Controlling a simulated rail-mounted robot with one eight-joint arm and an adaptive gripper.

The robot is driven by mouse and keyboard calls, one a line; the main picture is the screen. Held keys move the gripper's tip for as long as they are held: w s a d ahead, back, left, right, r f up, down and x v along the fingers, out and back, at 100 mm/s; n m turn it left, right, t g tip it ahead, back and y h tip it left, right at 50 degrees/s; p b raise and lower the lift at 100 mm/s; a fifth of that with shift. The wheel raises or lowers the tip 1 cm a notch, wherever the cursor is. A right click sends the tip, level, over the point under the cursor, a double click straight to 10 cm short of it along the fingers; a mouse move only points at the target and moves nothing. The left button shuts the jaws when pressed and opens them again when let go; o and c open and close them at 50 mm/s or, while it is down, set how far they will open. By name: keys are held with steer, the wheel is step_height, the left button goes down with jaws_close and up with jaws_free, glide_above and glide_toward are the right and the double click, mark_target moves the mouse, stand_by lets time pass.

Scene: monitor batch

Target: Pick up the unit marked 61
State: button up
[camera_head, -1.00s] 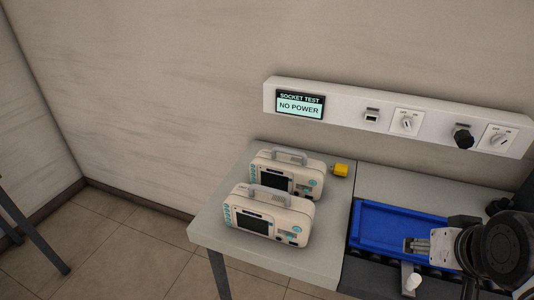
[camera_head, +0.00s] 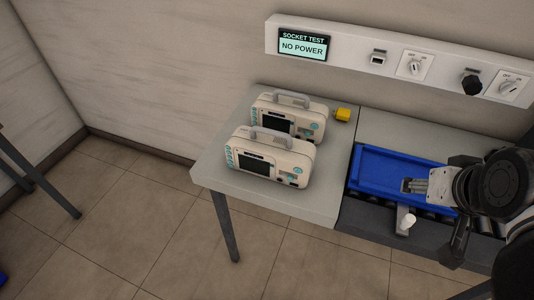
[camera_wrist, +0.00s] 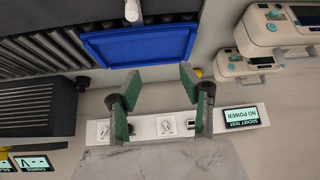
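Two beige monitor units with grey top handles and dark screens stand upright on the left part of the table, one behind the other. The front unit (camera_head: 270,157) and the rear unit (camera_head: 290,117) also show upside down at the right of the wrist view, the front one at the top (camera_wrist: 277,22) and the rear one below it (camera_wrist: 262,64). I cannot read the number 61 on either. My gripper (camera_head: 413,186) is over the blue tray, right of both units and apart from them. In the wrist view its green-padded fingers (camera_wrist: 160,88) are spread and empty.
The blue tray (camera_head: 372,190) lies on a roller section right of the grey table (camera_head: 315,201). A yellow block (camera_head: 343,114) sits beside the rear unit. A wall panel (camera_head: 349,52) with sockets, switches and a "NO POWER" display (camera_head: 303,45) runs behind.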

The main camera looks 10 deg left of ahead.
stand_by(0.4)
steer(key=o, duration=1.4)
steer(key=shift+r, duration=0.1)
